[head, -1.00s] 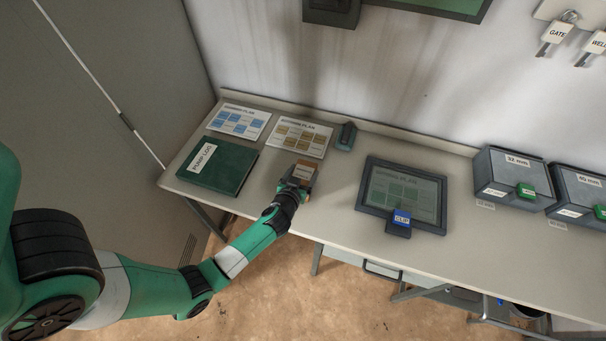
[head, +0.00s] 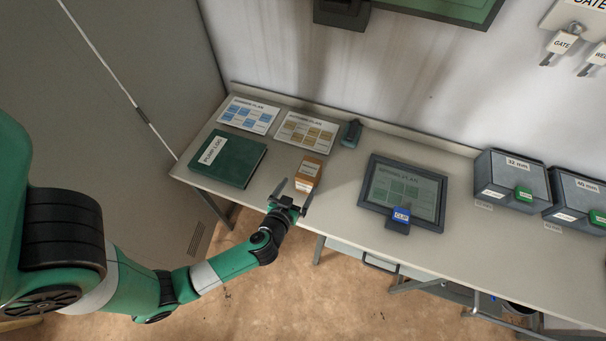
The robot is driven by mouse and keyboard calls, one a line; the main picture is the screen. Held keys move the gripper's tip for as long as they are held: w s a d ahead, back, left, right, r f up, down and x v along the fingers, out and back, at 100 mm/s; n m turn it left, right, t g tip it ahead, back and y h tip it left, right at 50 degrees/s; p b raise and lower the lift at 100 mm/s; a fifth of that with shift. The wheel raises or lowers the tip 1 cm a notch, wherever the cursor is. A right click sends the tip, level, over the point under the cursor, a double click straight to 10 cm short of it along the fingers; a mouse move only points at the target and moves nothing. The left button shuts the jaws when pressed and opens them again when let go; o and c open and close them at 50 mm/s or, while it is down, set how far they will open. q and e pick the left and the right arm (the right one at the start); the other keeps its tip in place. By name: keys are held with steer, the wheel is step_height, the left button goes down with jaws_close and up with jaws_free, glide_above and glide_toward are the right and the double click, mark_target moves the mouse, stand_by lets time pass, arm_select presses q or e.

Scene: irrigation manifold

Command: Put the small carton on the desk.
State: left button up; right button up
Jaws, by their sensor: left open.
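The small carton (head: 308,173) is orange-brown with a pale label. It rests on the desk (head: 331,206), right of the green pump log book and below the yellow-brown plan sheet. My left gripper (head: 292,190) is open and empty at the desk's front edge. Its spread fingers point toward the carton, with a small gap between them and it. My right gripper is not in view.
The green pump log (head: 228,159) lies to the left. Two plan sheets (head: 248,115) and a dark green device (head: 351,133) lie at the back. A framed tablet (head: 403,193) with a blue clip (head: 400,215) is to the right. Grey boxes (head: 512,181) stand further right.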

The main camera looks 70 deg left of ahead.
arm_select(q)
steer(key=shift+s+d+r, duration=0.2)
steer(key=shift+s+d, duration=0.1)
